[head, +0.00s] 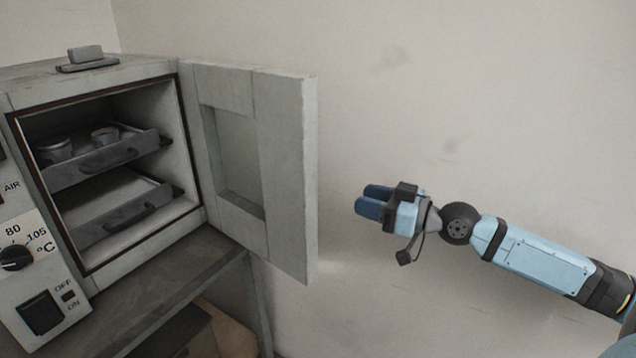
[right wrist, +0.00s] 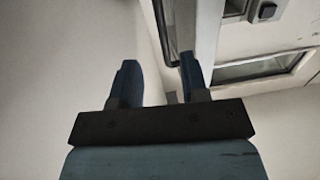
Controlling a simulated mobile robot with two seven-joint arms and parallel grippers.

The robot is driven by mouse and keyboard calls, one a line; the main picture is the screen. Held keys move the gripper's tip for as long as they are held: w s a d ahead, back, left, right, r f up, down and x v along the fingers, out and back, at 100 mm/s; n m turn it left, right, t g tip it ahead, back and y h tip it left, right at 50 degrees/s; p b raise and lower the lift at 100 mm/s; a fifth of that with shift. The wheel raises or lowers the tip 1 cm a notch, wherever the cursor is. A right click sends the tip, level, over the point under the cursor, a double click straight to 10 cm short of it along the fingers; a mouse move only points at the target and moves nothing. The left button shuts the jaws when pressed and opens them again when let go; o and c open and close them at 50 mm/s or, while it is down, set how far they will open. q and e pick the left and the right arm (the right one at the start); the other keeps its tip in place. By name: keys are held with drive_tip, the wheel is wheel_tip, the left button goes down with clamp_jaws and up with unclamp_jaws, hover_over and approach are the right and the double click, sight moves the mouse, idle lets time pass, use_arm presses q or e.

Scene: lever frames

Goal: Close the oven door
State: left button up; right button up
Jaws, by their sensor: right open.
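The oven (head: 125,72) stands at the left in the head view, its front open. Its grey door (head: 283,170) is hinged on the right side of the opening and swung wide out. My right gripper (head: 368,202) is open and empty, to the right of the door's free edge and apart from it in the head view. In the right wrist view the two blue fingers (right wrist: 158,85) are spread. A dark bar (right wrist: 164,35), which may be the door handle, shows near the right finger; I cannot tell whether they touch. My left gripper is not in view.
Inside the oven are two trays; the upper tray (head: 75,177) holds small metal cups (head: 55,150). A control panel with a dial (head: 16,257) is at the lower left. The oven rests on a grey table (head: 190,275). A plain wall is behind my right arm.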

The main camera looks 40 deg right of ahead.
sight(317, 187)
drive_tip(key=p+x, duration=0.1)
drive_tip(key=x, duration=1)
drive_tip(key=shift+w+p, duration=0.2)
drive_tip(key=shift+p, duration=0.2)
clamp_jaws()
